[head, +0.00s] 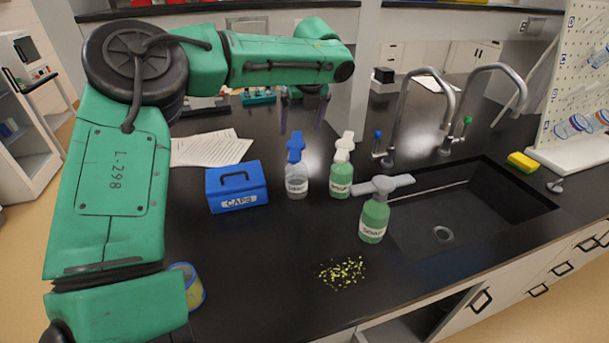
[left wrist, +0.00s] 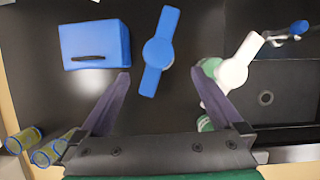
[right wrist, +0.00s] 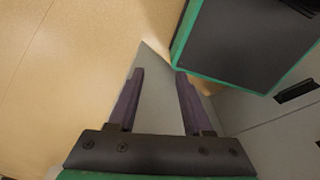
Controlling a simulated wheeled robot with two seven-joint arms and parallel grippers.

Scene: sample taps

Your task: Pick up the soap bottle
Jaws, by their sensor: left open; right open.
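A green bottle with a grey pump head (head: 374,218) stands upright at the sink's left edge; its label seems to read SOAP. A second green bottle with a white pump (head: 341,180) stands behind it to the left, its label too small to read surely. A clear bottle with a blue pump (head: 297,183) stands left of that one. My left gripper (head: 302,116) is open and empty above the counter behind the bottles. In the left wrist view the blue pump head (left wrist: 158,52) shows just beyond its fingertips, the white pump (left wrist: 236,72) to the right. My right gripper (right wrist: 160,74) is open and empty, away from the bottles.
A blue CAPS box (head: 237,190) stands left of the bottles, with papers (head: 210,149) behind it. Yellow-green bits (head: 342,273) lie near the front edge.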

